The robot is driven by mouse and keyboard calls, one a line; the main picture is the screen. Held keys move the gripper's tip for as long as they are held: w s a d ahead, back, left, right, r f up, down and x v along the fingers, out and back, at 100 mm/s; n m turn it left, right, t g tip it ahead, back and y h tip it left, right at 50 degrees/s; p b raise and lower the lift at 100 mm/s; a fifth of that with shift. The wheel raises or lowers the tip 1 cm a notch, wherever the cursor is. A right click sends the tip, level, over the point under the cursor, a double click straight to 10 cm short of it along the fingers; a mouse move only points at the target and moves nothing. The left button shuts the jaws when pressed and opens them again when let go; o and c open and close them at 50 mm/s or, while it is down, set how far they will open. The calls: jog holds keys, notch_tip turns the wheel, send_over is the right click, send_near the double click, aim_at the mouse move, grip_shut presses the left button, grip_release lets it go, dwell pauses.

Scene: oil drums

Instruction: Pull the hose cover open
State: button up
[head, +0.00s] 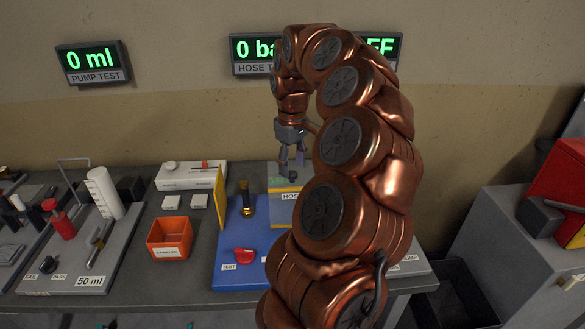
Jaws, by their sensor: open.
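The hose test stand is a blue base (237,272) on the bench, with a red handle (245,255) marked TEST at its front. A panel with a yellow strip lettered "HOS…" (288,197) stands on the right of the base; it looks like the hose cover, and my arm hides its right part. A yellow upright plate (220,198) stands at the left edge of the base. A brass fitting (246,200) stands between them. My gripper (292,165) points down, open and empty, above or behind the lettered panel; I cannot tell whether it touches.
An orange bin (169,238) stands left of the base. A grey board (75,260) with a white cylinder (104,193) is farther left. A white box (191,175) lies at the back. A grey cabinet (510,240) with red items stands right.

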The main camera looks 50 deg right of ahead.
notch_tip(320, 180, up, 10)
dwell(0.6)
jog(key=shift+a+r, duration=0.1)
dwell(0.4)
jog(key=a+f+n, duration=0.2)
jog(key=a+n, duration=0.1)
jog(key=a, duration=1.8)
jog(key=s+a+f+m+g, duration=0.1)
jog(key=s+a+f, duration=0.5)
jog(key=s, duration=0.3)
jog(key=s+a+f+m, duration=0.2)
jog(key=s+a+f, duration=0.5)
jog(key=s, duration=0.3)
jog(key=shift+s+a+f+g, duration=0.15)
jog(key=shift+f+g, duration=0.05)
jog(key=shift+g, duration=0.2)
